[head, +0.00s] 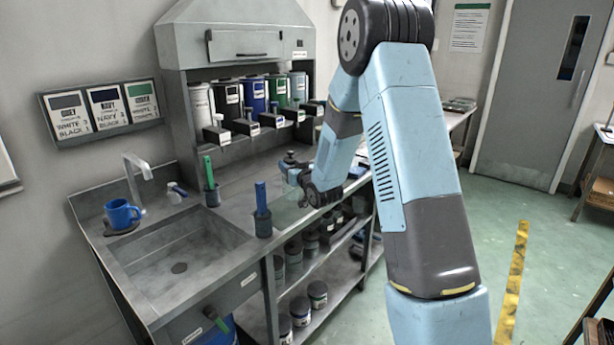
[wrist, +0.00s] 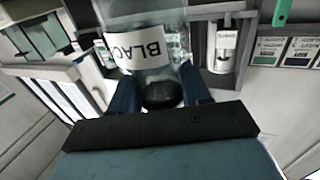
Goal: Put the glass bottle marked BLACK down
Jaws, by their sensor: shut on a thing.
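The clear glass bottle (wrist: 145,48) fills the upper middle of the wrist view. Its white label reads BLACK and appears upside down. My gripper (wrist: 160,92) is shut on the bottle near its dark cap, with one blue-black finger on each side. The bottle's body extends away from the fingers. In the head view my gripper (head: 308,186) is over the right part of the grey workbench (head: 232,178), beyond the sink. The bottle is small and partly hidden there. I cannot tell whether its base touches the bench.
A blue mug (head: 122,213) stands left of the sink (head: 180,262). A holder with a blue handle (head: 261,197) and another with a green handle (head: 208,172) stand on the bench. Several paint cans line the back shelf. Several jars sit on shelves below.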

